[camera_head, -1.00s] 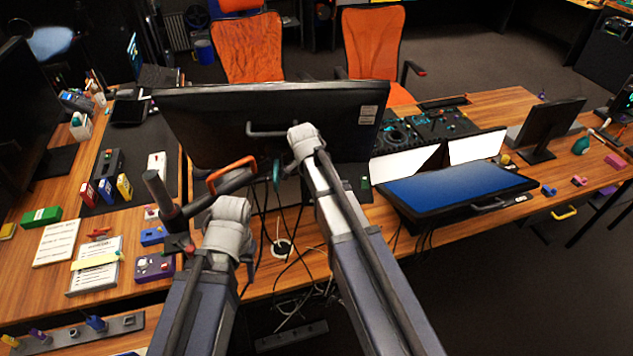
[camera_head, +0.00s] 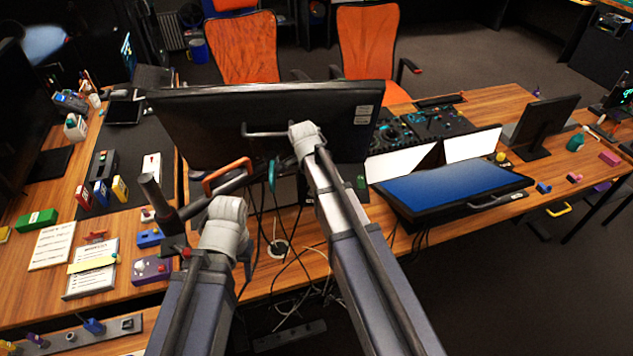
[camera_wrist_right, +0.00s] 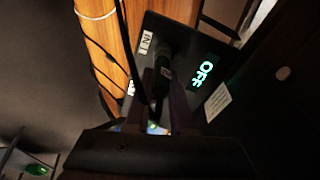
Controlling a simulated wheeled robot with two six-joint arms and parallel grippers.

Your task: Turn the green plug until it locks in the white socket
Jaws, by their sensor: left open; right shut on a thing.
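In the right wrist view, my right gripper (camera_wrist_right: 163,98) is shut on a dark green plug (camera_wrist_right: 162,78), which stands between its two fingers. The far end of the plug meets a dark panel (camera_wrist_right: 187,35) that bears a lit green "OFF" sign (camera_wrist_right: 203,74) and an "IN" label. I cannot make out the white socket; shadow and the plug hide that spot. My left gripper (camera_head: 205,195) is open and empty, in front of the monitor's left part.
The big monitor (camera_head: 200,125) blocks the head view of the panel. A blue-screened tilted display (camera_head: 450,190) stands to the right. Black cables hang below the monitor. Boxes, papers and a purple box (camera_head: 152,269) lie on the wooden desk at left.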

